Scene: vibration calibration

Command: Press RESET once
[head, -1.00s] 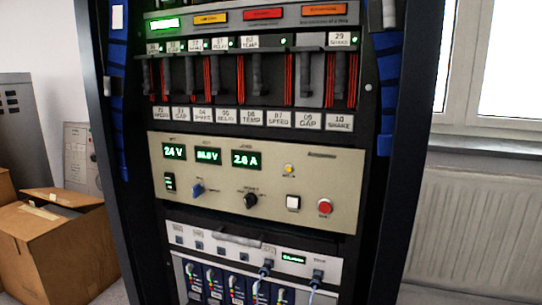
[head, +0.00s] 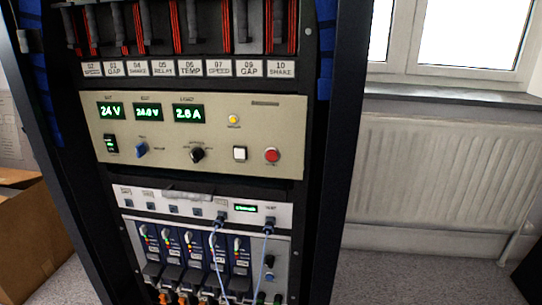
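A beige power supply panel (head: 215,113) sits in the middle of the black rack. The small labels by the buttons are too small to read, so I cannot tell which control is RESET. A small amber light (head: 233,119) is lit above the white button. Neither of my grippers is in view.
Below is a light grey panel (head: 160,207) with blue cables (head: 267,250) and several blue modules (head: 197,250). Labelled slots (head: 185,68) are above. A cardboard box (head: 25,240) stands at left, a radiator (head: 430,180) at right.

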